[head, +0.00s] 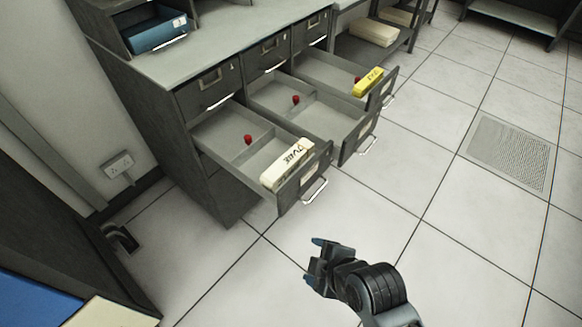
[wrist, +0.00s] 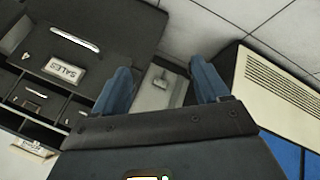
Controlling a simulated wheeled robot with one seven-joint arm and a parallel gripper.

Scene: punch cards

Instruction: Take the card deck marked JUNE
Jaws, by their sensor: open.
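A cream card deck (head: 287,165) with dark lettering that appears to read JUNE lies at the front end of the nearest open drawer (head: 250,157) in the head view. A yellow deck (head: 368,82) with lettering too small to read surely lies at the front of the farthest open drawer. My gripper (head: 313,261) is open and empty, out over the floor in front of and below the nearest drawer, apart from the decks. In the wrist view my gripper (wrist: 160,88) shows both blue fingers spread, with a wall outlet seen between them.
The middle open drawer (head: 312,122) holds no deck that I see. Red knobs stand inside the drawers. A blue tray (head: 158,34) sits on top at the left. A drawer labelled SALES (wrist: 66,70) shows in the wrist view. The tiled floor (head: 430,240) at right is clear.

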